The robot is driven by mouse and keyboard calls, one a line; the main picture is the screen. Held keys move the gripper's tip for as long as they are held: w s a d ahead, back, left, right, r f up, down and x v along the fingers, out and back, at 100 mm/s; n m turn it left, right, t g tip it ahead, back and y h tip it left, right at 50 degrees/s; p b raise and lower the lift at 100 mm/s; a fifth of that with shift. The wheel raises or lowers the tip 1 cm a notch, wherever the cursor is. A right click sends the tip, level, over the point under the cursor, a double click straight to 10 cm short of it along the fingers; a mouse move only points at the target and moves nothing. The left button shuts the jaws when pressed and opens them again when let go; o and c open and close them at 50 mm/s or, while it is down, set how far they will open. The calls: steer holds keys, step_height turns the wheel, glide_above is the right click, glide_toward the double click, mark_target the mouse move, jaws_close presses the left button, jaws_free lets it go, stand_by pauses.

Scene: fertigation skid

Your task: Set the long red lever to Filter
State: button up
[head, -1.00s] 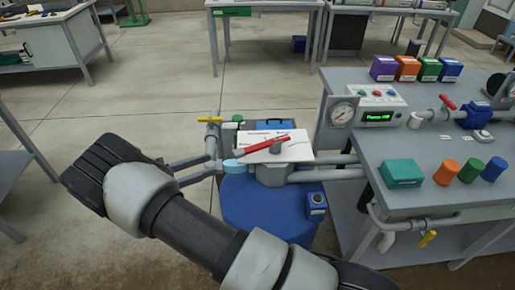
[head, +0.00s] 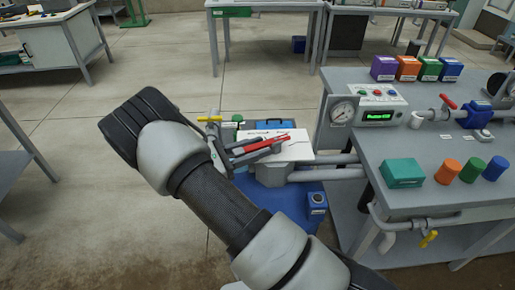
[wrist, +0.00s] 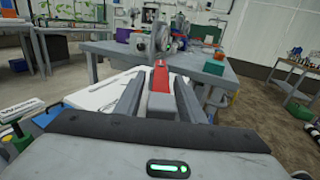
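The long red lever (head: 274,142) lies over a white label plate (head: 300,150) on a grey valve body at the skid's left. The plate's print is too small to read in the head view, so I cannot tell which mark the lever points at. My gripper (head: 262,148) is at the lever, with one finger on each side of it. In the wrist view, the red lever (wrist: 160,77) runs between the two fingers of my gripper (wrist: 158,90). The fingers are apart, with a narrow gap seeming to show on each side. My wrist hides part of the plate's left side.
Grey pipes (head: 335,173) run from the valve to the grey bench (head: 430,200) at right. A yellow-handled valve (head: 210,119) is just behind my gripper. Open floor lies to the left.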

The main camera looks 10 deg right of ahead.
steer(key=shift+d, duration=0.15)
steer(key=shift+c, duration=0.4)
jaws_close()
steer(key=shift+s+r+t, duration=0.1)
steer(key=shift+r+t, duration=0.05)
steer(key=shift+t, duration=0.15)
